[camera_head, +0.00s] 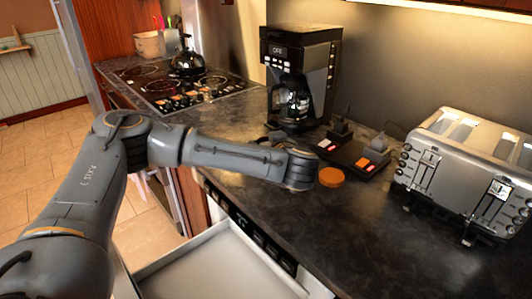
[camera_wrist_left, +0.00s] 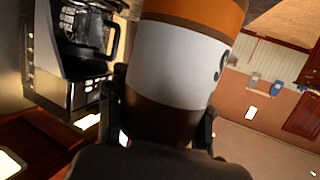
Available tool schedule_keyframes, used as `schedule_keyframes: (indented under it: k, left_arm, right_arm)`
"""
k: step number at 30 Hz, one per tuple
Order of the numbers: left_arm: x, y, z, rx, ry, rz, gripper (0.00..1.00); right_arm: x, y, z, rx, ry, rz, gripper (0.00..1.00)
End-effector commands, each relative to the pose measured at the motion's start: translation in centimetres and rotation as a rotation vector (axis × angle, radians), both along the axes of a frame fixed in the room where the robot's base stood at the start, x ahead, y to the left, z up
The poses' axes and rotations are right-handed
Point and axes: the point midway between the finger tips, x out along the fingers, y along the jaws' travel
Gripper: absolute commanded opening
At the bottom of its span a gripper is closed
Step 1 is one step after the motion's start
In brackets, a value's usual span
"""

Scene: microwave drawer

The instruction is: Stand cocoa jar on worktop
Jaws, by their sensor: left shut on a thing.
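The cocoa jar (camera_wrist_left: 180,65) fills the middle of the left wrist view, with an orange band at its top, a white label and a brown lower body. My left gripper (camera_wrist_left: 160,118) is shut on its lower part, one dark finger on each side. In the head view an orange round top (camera_head: 331,178) shows just right of my left wrist, matching the jar's orange; the body below it is hardly visible. The worktop (camera_head: 390,250) is dark and stone-like. I cannot tell whether the jar touches it. My right gripper is not in view.
A coffee maker (camera_head: 301,75) stands behind the wrist. A dark block with red lights (camera_head: 352,153) lies near the orange top, and a steel toaster (camera_head: 465,170) stands at right. An open drawer (camera_head: 220,268) is below the front edge. The front worktop is clear.

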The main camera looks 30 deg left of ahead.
Motion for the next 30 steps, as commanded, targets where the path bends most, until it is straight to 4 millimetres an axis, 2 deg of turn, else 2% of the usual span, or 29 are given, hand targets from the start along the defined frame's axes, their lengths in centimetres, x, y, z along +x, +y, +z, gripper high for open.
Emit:
schedule_keyframes:
  k: [3,10,16,27,28,30]
  left_arm:
    - [1.1,0.4,-1.3,0.001,0.000,0.001,0.00]
    - [2.2,0.7,-2.7,0.001,-0.002,0.000,0.00]
    - [2.1,0.7,-5.4,0.001,0.000,0.000,0.00]
    - [2.1,0.7,-6.0,-0.001,-0.002,0.000,0.00]
    - [2.1,0.7,-6.1,-0.001,-0.002,0.000,0.40]
    - [2.1,0.7,-6.0,-0.001,-0.002,0.000,0.55]
  right_arm:
    - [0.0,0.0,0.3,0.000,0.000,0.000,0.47]
    - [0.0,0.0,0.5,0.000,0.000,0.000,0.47]
    - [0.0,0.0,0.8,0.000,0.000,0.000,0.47]
    - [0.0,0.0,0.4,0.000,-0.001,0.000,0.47]
    - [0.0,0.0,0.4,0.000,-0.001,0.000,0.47]
    - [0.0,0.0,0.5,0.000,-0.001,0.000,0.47]
